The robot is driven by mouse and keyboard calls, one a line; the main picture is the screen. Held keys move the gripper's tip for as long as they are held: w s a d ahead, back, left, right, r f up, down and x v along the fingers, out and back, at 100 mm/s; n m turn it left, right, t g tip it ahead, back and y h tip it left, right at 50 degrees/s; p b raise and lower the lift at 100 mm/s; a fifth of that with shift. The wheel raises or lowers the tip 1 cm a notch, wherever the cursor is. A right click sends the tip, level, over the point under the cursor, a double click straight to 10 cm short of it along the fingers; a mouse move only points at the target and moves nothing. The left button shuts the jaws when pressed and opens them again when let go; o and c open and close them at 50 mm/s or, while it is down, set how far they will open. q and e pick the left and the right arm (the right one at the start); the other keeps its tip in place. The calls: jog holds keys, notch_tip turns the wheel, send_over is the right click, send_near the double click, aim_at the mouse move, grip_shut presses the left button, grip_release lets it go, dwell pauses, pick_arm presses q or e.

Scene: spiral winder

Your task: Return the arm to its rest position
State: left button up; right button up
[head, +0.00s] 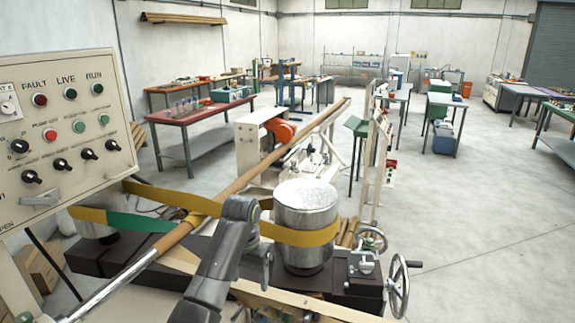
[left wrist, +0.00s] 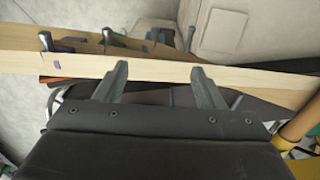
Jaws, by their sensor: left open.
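My left arm (head: 214,268) rises from the bottom middle of the head view, in front of the winder. Its gripper (head: 267,272) points downward just left of the metal drum and is small and partly hidden there. In the left wrist view, my left gripper (left wrist: 160,70) has its two fingers wide apart with nothing between them. A pale wooden board (left wrist: 265,82) runs across beyond the fingertips; I cannot tell whether they touch it. My right gripper is not in view.
A metal drum (head: 305,208) with a yellow belt (head: 300,236) stands close right of my arm. A long brown tube on a rod (head: 240,182) passes behind it. A control panel (head: 62,130) is at left, a handwheel (head: 398,287) at right. Open floor (head: 480,230) lies further right.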

pick_arm(q)
jog(key=s+a+f+n+t, duration=0.1)
jog(key=s+a+f+n, duration=0.1)
jog(key=s+a+f, duration=0.55)
jog(key=s+a+f+n+t, duration=0.1)
jog(key=s+a+f, duration=0.4)
jog(key=s+f, duration=0.4)
jog(key=s+a+r+n+t+y, duration=0.15)
jog(key=s+a, duration=0.25)
jog(key=s, duration=0.8)
jog(key=s+a+r+y, duration=0.1)
jog(key=s+a+r, duration=0.2)
jog(key=s, duration=0.9)
notch_tip(320, 180, down, 34)
jog(key=a+g+b, duration=0.2)
jog(key=b, duration=0.6)
jog(key=s+d+f+b, duration=0.1)
jog(key=s+f+b, duration=0.2)
jog(key=s+f, duration=0.4)
jog(key=s+f+h+b, duration=0.1)
jog(key=s+f+b, duration=0.2)
jog(key=s+f, duration=0.5)
notch_tip(320, 180, down, 6)
jog(key=shift+s+d+f+g, duration=0.2)
jog(key=shift+s+d+g, duration=0.05)
jog(key=shift+d+g, duration=0.1)
